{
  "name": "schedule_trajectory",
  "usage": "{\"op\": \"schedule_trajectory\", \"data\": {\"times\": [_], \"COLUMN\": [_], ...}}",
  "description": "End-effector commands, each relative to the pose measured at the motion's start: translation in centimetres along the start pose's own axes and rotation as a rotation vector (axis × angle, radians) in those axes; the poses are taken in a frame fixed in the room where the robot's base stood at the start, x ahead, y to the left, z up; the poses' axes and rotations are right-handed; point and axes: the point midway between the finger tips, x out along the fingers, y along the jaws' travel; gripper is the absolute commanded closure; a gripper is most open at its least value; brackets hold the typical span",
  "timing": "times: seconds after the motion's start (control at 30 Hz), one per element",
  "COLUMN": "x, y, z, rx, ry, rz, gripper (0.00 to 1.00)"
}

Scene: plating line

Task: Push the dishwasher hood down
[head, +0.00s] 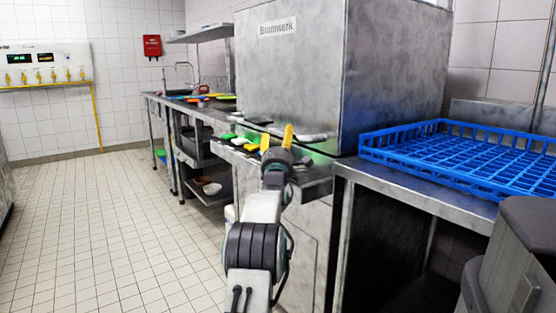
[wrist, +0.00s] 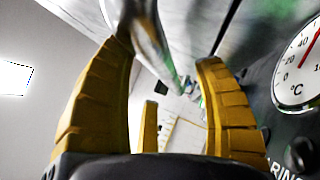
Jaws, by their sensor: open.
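The dishwasher hood (head: 290,75) is a large grey steel box labelled "Brumwerk" in the head view.
A blue rack (head: 450,160) sits on the steel table right of the hood. A sink counter (head: 165,97) with coloured items stands to the left. A temperature dial (wrist: 302,65) is close at right in the wrist view. The tiled floor (head: 100,220) at left is clear.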

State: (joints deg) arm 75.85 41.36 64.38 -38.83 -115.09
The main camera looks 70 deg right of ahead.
Motion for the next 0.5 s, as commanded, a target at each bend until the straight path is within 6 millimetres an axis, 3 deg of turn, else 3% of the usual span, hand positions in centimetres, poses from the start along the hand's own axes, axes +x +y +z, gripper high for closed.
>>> {"op": "schedule_trajectory", "data": {"times": [0.5], "x": [-5.5], "y": [0.0], "z": [0.0], "rx": [0.000], "ry": [0.001], "rz": [-0.002], "gripper": [0.37]}}
